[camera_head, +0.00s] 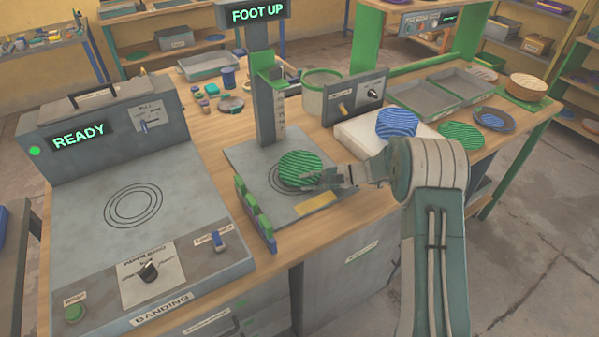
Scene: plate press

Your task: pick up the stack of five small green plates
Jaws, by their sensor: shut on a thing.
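The stack of small green plates (300,166), round and striped, is at the grey press base (245,157), over its ring markings. My gripper (314,179) reaches in from the right and is shut on the stack's right edge. The stack looks slightly tilted. I cannot tell whether it touches the base, and the single plates cannot be told apart. The fingertips are small and partly merge with the plates.
The press post (265,100) stands just behind the stack, under a "FOOT UP" display (258,12). Green blocks (254,212) line the base's left edge. A blue striped stack (397,123) sits on a white block (358,134). Another green plate (462,136) lies farther right. A banding machine (140,215) fills the left.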

